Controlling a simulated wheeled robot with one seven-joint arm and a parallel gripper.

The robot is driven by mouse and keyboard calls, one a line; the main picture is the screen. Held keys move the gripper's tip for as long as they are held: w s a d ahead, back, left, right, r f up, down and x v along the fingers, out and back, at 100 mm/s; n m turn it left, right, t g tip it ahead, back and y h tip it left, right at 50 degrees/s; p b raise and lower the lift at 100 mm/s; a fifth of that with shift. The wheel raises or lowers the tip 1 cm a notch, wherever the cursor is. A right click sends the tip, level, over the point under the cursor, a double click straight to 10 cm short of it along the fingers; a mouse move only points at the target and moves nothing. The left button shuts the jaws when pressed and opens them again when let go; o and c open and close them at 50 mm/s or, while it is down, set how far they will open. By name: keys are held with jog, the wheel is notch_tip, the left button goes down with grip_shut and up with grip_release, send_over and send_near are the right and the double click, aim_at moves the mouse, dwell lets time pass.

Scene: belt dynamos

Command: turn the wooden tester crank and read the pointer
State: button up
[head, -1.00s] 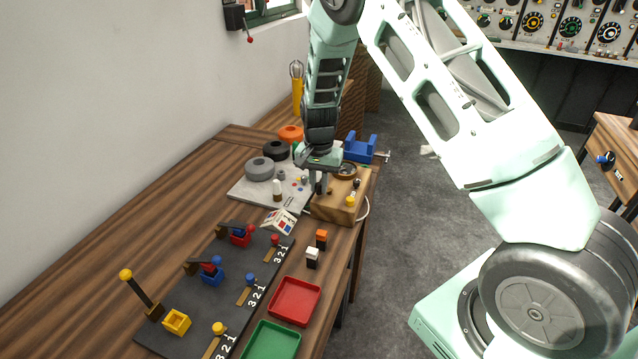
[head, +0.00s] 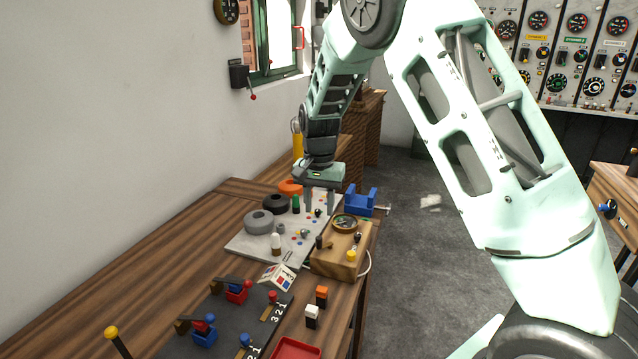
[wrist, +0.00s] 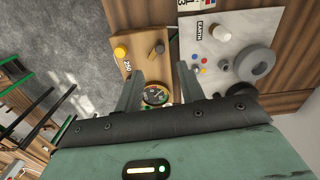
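The wooden tester box (head: 338,262) stands at the bench's right edge, with a round dial (head: 345,222) on top and a yellow knob (head: 351,256). Its crank, with a dark handle (head: 320,242), is at the box's left side; the crank handle also shows in the wrist view (wrist: 159,48). My gripper (head: 319,209) is open and empty, above and behind the crank, near the grey plate's right edge. In the wrist view the dial (wrist: 156,92) appears between the spread fingers, partly covered by the gripper body. The pointer is too small to read.
The grey plate (head: 245,243) left of the tester holds grey, black and orange rings. A white folded card (head: 277,276) and orange-topped and white-topped blocks lie in front. Lever stations stand on the dark panel.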

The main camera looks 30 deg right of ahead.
notch_tip(320, 180, up, 7)
jog(key=b, duration=0.1)
jog(key=shift+r, duration=0.2)
dwell(0.7)
